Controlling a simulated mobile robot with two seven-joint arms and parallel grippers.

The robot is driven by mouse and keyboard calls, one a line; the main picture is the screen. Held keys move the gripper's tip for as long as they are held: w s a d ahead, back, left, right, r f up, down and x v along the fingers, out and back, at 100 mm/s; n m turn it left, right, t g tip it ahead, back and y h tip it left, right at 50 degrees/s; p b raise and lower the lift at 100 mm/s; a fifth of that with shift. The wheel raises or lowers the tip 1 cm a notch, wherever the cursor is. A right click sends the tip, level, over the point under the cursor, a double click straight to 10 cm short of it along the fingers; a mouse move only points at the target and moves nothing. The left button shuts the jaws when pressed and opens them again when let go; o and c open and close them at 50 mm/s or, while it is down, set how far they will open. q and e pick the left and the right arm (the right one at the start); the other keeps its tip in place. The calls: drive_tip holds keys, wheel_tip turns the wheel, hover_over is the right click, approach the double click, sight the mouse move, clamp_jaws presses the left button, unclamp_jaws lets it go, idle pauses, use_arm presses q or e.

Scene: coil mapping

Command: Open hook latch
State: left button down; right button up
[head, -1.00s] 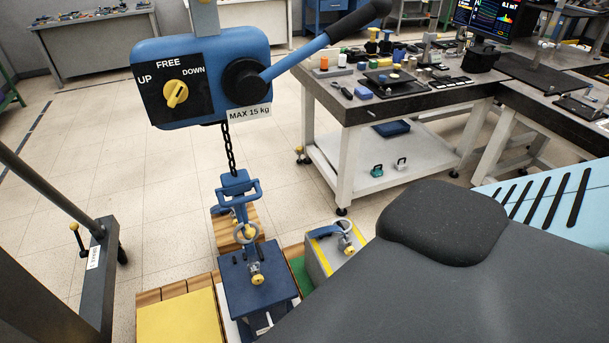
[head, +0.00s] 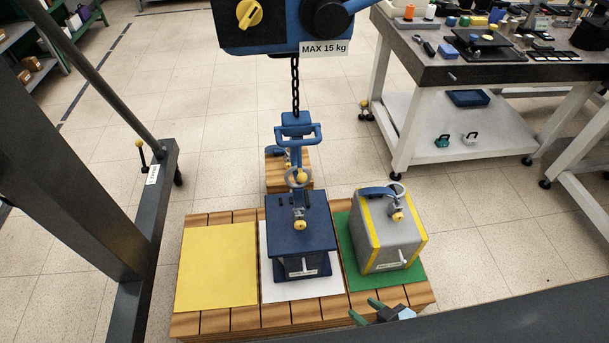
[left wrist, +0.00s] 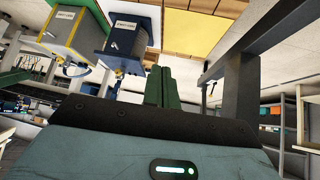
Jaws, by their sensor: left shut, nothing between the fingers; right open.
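A blue hook block (head: 297,130) with a handle hangs upright on the hoist chain (head: 295,85). Its hook, with a yellow part (head: 301,177), hangs at the ring of the dark blue box (head: 310,238); whether the hook's latch is open or shut is too small to tell. My right gripper (head: 366,310) is open with green fingers at the pallet's front edge, apart from the hook. My left gripper (left wrist: 163,88) shows only in the left wrist view, its green fingers shut and empty. The dark blue box also shows there (left wrist: 122,42), apart from the fingers.
A grey box (head: 390,240) with yellow edges stands on a green mat. A bare yellow mat (head: 217,266) lies left on the wooden pallet (head: 235,320). The hoist control box (head: 275,25) is above. A workbench (head: 470,70) stands at right; a dark frame (head: 80,140) at left.

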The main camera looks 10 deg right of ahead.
drive_tip(key=w+a+r+n+y+b, duration=0.1)
drive_tip(key=w+a+r+n+y, duration=0.15)
drive_tip(key=w, duration=0.55)
drive_tip(key=n+t+y+b, duration=0.1)
drive_tip(key=n+y+b, duration=0.2)
drive_tip(key=n+y, duration=0.45)
approach(302, 179)
drive_tip(key=w+a, duration=0.2)
use_arm(q)
drive_tip(key=shift+s+d+f+g+p, duration=0.1)
drive_tip(key=shift+s+f+p, duration=0.25)
drive_tip(key=shift+f, duration=0.2)
drive_tip(key=shift+s+f+g+p, duration=0.1)
drive_tip(key=shift+s+f+p, duration=0.2)
drive_tip(key=shift+f, duration=0.25)
drive_tip(key=shift+s+d+f+g+p, duration=0.1)
drive_tip(key=shift+s+f+p, duration=0.15)
drive_tip(key=shift+s+f, duration=0.25)
use_arm(e)
drive_tip(key=shift+m, duration=0.3)
drive_tip(key=shift+f+x, duration=0.2)
drive_tip(key=shift+x, duration=1.75)
drive_tip(key=shift+f+x, duration=0.2)
drive_tip(key=shift+x, duration=1.75)
use_arm(q)
drive_tip(key=shift+w+a, duration=0.1)
use_arm(e)
drive_tip(key=shift+w+d, duration=0.1)
drive_tip(key=shift+d, duration=0.05)
